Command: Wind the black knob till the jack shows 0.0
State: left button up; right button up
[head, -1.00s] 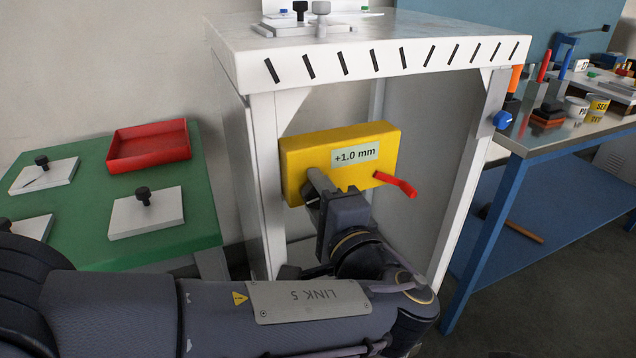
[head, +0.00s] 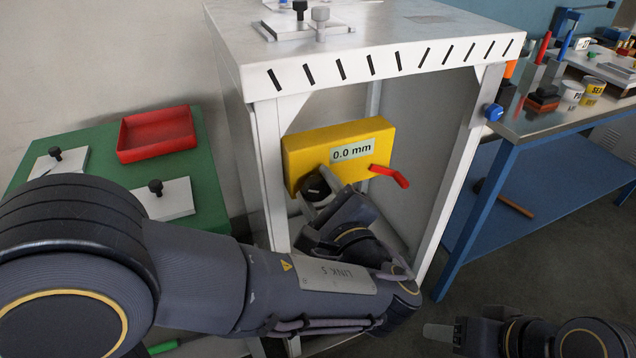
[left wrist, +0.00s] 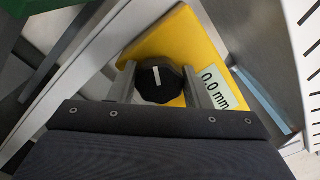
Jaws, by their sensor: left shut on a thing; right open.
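The yellow jack box (head: 308,150) is under the white stand, and its display (head: 352,152) reads 0.0 mm. The display also reads 0.0 mm in the left wrist view (left wrist: 214,88). The black knob (head: 314,187) is on the box's front, partly hidden by my gripper; its white line shows in the left wrist view (left wrist: 152,84). My left gripper (head: 321,193) is shut on the knob, one finger on either side. A red lever (head: 390,176) sticks out at the box's right. My right gripper (head: 440,332) shows at the bottom right, open and clear of the jack.
The white stand (head: 400,62) has legs on both sides of the jack. A green table (head: 100,130) with a red tray (head: 157,133) is at the left. A blue-framed bench (head: 520,150) stands at the right. A blue knob (head: 494,112) is on the stand's right leg.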

dwell(0.5)
pick_arm(q)
jog(key=o, duration=1)
jog(key=v, duration=0.8)
